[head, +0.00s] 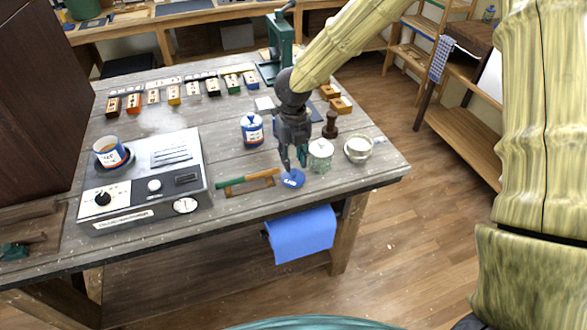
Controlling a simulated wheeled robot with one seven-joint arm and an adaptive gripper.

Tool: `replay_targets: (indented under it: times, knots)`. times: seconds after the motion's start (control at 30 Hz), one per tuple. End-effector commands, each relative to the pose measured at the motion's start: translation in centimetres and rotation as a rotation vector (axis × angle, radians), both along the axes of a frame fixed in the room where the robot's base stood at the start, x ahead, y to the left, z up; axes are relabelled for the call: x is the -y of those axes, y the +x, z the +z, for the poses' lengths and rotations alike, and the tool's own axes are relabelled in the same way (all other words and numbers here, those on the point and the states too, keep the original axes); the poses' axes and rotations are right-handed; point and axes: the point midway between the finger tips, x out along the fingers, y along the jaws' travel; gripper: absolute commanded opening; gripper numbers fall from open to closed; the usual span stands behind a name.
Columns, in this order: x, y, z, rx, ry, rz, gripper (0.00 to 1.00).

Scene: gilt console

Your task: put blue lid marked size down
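The blue lid (292,178), with a small white marking on top, is near the front edge of the wooden table (225,135). It looks flat on the tabletop, though a small gap beneath it cannot be ruled out. My gripper (294,165) points down just above the lid. Its two dark fingers are apart, with nothing visible between them. Whether a fingertip touches the lid is too small to tell.
A green-handled tool (248,178) lies left of the lid. A pale green jar (320,154) and a white bowl (358,149) stand close on the right. A blue-and-white tin (252,130) is behind. A blue cloth (302,235) hangs below the front edge.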

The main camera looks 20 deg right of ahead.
Motion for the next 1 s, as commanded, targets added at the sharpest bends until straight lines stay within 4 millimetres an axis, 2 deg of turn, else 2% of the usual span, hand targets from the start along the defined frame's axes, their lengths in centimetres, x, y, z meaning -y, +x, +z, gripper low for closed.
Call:
replay_targets:
  times: [0.2, 0.4, 0.6, 1.0]
  knots:
    - [0.0, 0.0, 3.6, 0.003, 0.002, -0.001, 0.30]
    - [0.0, 0.0, 5.9, 0.001, 0.001, -0.002, 0.30]
    - [0.0, 0.0, 6.7, -0.001, 0.000, 0.000, 0.30]
    - [0.0, 0.0, 6.7, -0.001, 0.000, 0.000, 0.30]
